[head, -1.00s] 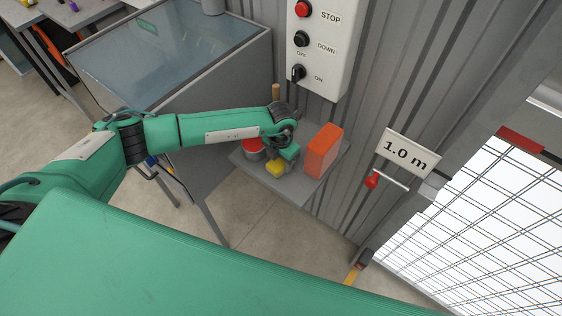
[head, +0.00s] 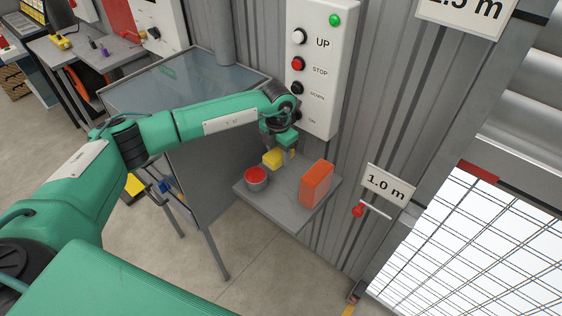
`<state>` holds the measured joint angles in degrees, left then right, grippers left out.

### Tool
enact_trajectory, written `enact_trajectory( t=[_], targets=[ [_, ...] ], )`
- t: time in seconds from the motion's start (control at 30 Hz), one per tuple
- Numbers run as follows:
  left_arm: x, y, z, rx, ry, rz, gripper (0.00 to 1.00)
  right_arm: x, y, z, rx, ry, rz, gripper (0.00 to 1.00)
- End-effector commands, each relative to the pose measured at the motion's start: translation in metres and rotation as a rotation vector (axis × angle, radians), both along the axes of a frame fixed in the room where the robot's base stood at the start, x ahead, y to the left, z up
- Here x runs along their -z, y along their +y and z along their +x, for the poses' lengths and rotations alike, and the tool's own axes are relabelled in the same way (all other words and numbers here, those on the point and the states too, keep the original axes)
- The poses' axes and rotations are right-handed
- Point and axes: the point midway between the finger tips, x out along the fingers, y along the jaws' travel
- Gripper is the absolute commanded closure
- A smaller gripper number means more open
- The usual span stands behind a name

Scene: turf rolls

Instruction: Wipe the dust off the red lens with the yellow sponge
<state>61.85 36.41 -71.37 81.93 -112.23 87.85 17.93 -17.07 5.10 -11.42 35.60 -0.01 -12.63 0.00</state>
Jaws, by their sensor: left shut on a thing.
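The red lens (head: 256,175) is the round red top of a short grey cylinder standing on the left part of a small grey shelf (head: 283,219). Any dust on it is too small to tell. My left gripper (head: 277,152) is shut on the yellow sponge (head: 273,159) and holds it above the shelf, behind and a little right of the lens, apart from it. The fingertips are partly hidden by the gripper body and the sponge. My right gripper is not in view.
An orange box (head: 316,184) stands upright on the shelf's right part. A white control panel (head: 318,75) with buttons hangs on the corrugated wall behind my gripper. A glass-topped cabinet (head: 180,88) stands to the left. The shelf's front is clear.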

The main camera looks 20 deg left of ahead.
Motion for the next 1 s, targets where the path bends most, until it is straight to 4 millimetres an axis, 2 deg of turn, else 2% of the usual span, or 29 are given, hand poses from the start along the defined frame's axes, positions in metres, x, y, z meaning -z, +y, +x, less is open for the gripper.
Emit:
enact_trajectory(
  t=[0.27, 0.3, 0.37, 0.57, 0.67, 0.77, 1.0],
  targets=[
    [-0.001, 0.001, 0.0, 0.0, 0.0, 0.0, 0.74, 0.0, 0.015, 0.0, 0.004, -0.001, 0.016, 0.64],
    [-0.001, 0.001, 0.0, 0.0, 0.0, 0.0, 0.59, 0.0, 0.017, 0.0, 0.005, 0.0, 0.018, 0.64],
    [-0.001, 0.001, 0.0, 0.0, 0.0, 0.0, 0.7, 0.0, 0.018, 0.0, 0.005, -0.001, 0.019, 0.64],
    [-0.002, -0.001, -0.003, 0.048, -0.001, 0.0, 0.7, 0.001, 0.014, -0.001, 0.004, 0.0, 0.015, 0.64],
    [-0.004, -0.003, -0.01, 0.165, -0.003, -0.001, 0.7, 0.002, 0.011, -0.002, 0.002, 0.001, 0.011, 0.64],
    [-0.007, -0.005, -0.022, 0.357, -0.004, 0.0, 0.7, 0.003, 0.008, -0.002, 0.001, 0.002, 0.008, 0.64],
    [-0.017, -0.013, -0.058, 0.919, -0.008, 0.0, 0.7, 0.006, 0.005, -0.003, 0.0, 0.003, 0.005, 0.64]
  ],
)
